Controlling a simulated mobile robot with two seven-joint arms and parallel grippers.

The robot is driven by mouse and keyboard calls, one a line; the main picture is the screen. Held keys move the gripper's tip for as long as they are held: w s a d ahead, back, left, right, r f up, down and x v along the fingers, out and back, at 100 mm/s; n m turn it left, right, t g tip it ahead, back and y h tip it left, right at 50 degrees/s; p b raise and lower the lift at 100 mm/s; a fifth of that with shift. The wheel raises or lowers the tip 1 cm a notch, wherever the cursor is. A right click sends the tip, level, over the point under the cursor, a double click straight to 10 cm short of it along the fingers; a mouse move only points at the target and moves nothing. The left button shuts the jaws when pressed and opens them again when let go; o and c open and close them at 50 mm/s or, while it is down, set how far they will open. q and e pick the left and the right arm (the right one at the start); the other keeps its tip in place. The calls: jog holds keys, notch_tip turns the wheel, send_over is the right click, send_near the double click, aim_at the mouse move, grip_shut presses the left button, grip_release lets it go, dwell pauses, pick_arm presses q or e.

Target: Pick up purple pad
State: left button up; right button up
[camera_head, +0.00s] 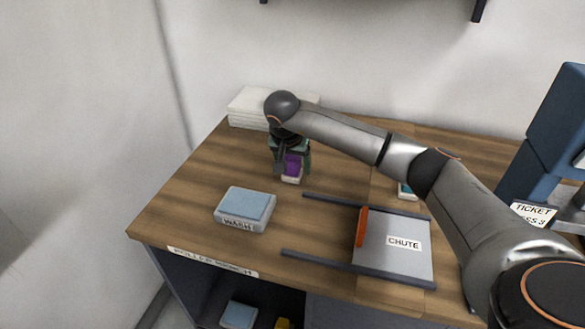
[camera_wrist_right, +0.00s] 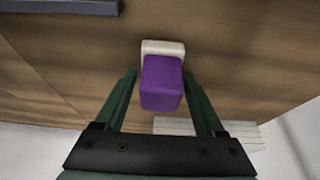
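The purple pad (camera_head: 292,164) stands on the wooden table with a pale base at its near side. In the right wrist view the purple pad (camera_wrist_right: 162,82) appears as a purple block with a whitish part (camera_wrist_right: 163,47) at its far end. My right gripper (camera_head: 291,172) reaches down over the pad from above. In the wrist view the right gripper's green fingers (camera_wrist_right: 160,76) stand on either side of the pad, with a small gap at each side. The gripper is open. My left gripper is not in view.
A blue-topped block marked WASH (camera_head: 245,208) lies front left of the pad. A grey plate marked CHUTE (camera_head: 396,247) with an orange edge and dark rails lies to the right. A white stack (camera_head: 247,107) stands behind, near the wall.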

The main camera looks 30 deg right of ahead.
jog(key=c, duration=1)
jog(key=shift+c, duration=0.3)
jog(key=shift+r, duration=0.15)
jog(key=shift+r, duration=0.35)
notch_tip(320, 180, up, 3)
jog(key=shift+f, duration=0.1)
jog(key=s+a+r+p, duration=0.1)
jog(key=s+a+r, duration=0.7)
jog(key=s, duration=0.3)
jog(key=shift+s+r, duration=0.3)
jog(key=shift+r, duration=0.35)
